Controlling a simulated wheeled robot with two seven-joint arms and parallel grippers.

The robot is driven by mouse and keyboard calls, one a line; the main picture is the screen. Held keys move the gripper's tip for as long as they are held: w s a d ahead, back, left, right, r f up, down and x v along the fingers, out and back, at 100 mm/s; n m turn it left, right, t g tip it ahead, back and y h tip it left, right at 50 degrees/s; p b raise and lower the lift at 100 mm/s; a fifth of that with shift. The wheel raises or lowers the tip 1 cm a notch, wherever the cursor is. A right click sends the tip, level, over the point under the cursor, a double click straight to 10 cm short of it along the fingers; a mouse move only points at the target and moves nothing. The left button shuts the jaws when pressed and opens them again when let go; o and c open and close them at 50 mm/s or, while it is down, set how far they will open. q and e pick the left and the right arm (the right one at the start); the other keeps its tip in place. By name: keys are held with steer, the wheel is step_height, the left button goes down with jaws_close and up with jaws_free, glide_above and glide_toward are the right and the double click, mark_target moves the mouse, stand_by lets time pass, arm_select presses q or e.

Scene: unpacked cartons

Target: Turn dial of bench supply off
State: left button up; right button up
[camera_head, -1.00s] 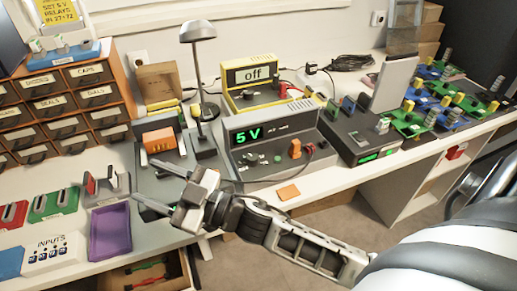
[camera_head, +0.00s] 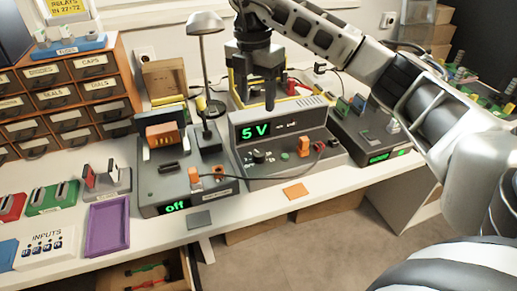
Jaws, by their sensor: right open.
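The bench supply (camera_head: 283,140) is a grey box with a green display reading "5 V". Its sloped front has a small black dial (camera_head: 258,156), a green button (camera_head: 284,156) and an upright orange part (camera_head: 303,147). My right gripper (camera_head: 257,98) points down above the back of the supply, its two dark fingers apart with nothing between them. It is clear of the dial. It hides most of a yellow-framed device (camera_head: 238,98) behind the supply. My left gripper is out of view.
Left of the supply is a grey unit (camera_head: 155,190) with an "off" display and an orange knob (camera_head: 193,175). A lamp (camera_head: 207,22) stands behind it. A purple tray (camera_head: 108,226) and an orange card (camera_head: 295,191) lie near the front edge. Another device (camera_head: 373,135) is at right.

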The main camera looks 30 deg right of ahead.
mark_target(259, 152)
steer(key=f, duration=1.4)
steer(key=shift+s+f, duration=0.35)
steer(key=shift+f, duration=0.05)
steer(key=shift+c, duration=0.2)
steer(key=c, duration=0.9)
